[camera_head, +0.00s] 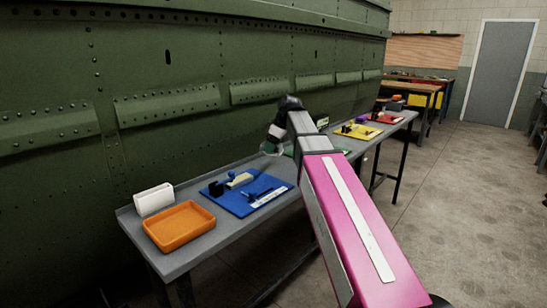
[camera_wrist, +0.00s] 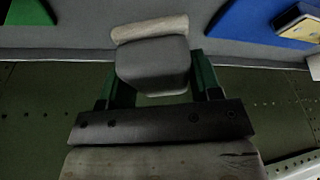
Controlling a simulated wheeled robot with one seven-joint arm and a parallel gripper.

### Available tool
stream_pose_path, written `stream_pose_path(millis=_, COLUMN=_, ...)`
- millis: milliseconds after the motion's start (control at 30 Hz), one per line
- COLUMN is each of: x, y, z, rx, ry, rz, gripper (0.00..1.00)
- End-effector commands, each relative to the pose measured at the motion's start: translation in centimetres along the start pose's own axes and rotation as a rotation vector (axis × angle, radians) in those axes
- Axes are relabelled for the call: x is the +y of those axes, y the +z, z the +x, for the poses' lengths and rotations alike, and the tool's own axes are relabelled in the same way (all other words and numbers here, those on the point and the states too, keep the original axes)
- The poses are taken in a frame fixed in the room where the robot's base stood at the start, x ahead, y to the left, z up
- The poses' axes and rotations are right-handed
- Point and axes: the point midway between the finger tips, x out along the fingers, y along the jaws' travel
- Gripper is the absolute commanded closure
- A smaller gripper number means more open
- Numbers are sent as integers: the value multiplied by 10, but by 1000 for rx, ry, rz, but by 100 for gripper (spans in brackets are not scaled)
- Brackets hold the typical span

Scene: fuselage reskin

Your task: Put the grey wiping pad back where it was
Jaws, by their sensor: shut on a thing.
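The grey wiping pad (camera_wrist: 153,66) is a grey block with a paler, rounded strip along its far edge in the wrist view. My gripper (camera_wrist: 153,78) has its two green fingers on either side of the pad and is shut on it. The grey table top (camera_wrist: 80,36) lies beyond the pad; I cannot tell whether the pad touches it. In the head view my gripper (camera_head: 272,147) is small, at the arm's end near the green fuselage wall, and the pad cannot be made out.
A blue mat (camera_head: 232,204) with tools, an orange tray (camera_head: 180,226) and a white box (camera_head: 153,199) are on the table's near part. A green mat (camera_wrist: 28,14) shows in the wrist view. Yellow (camera_head: 349,132) and red (camera_head: 376,122) mats lie farther along. Bare table separates the blue and green mats.

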Motion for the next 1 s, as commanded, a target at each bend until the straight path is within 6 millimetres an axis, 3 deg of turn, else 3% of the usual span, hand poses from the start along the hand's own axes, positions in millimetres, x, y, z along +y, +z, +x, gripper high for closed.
stream_pose_path(millis=200, x=18, y=3, z=11, rx=0, ry=-1, rz=0, gripper=61)
stream_pose_path(millis=600, x=18, y=19, z=46, rx=0, ry=-1, rz=-1, gripper=61)
stream_pose_path(millis=1000, x=18, y=20, z=51, rx=0, ry=-1, rz=0, gripper=61)
